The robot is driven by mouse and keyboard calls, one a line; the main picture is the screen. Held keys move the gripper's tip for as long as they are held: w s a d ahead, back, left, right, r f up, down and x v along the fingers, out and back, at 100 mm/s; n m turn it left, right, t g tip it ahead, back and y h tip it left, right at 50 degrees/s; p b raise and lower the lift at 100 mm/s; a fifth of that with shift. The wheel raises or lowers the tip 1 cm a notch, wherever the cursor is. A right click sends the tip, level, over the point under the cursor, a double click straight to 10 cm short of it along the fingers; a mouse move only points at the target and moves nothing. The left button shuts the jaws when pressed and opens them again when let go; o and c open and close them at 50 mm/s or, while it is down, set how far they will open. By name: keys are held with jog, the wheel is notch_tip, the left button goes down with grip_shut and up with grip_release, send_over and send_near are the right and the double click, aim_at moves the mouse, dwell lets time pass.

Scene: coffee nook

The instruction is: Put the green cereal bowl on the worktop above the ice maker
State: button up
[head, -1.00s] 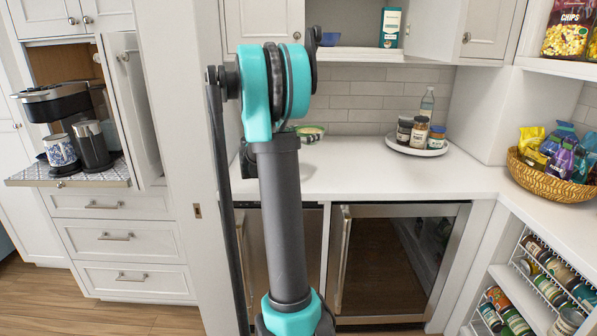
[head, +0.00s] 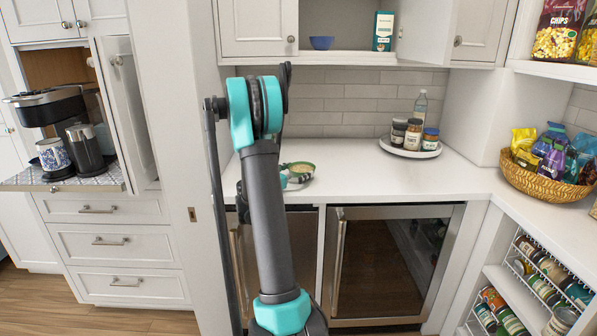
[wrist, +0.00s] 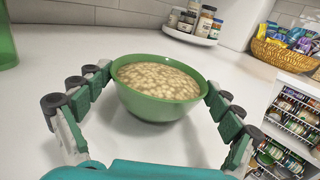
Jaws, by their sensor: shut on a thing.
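The green cereal bowl (wrist: 150,107) is full of cereal and upright between the two fingers of my gripper (wrist: 150,97) in the wrist view. The fingers are shut on its left and right sides. In the head view the bowl (head: 306,172) shows just right of my arm, over the white worktop (head: 380,178). I cannot tell whether its base touches the worktop. Below, a steel-fronted appliance (head: 304,255), likely the ice maker, is partly hidden by my arm. A glass-doored appliance (head: 385,265) stands to its right.
A round tray (head: 411,151) with jars and a bottle stands at the back of the worktop. A wicker basket (head: 547,187) of snack bags is at the right. An upper cupboard door (head: 437,30) hangs open. The worktop's middle is clear.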

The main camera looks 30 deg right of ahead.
jog(key=o, duration=1.2)
jog(key=shift+f, duration=0.1)
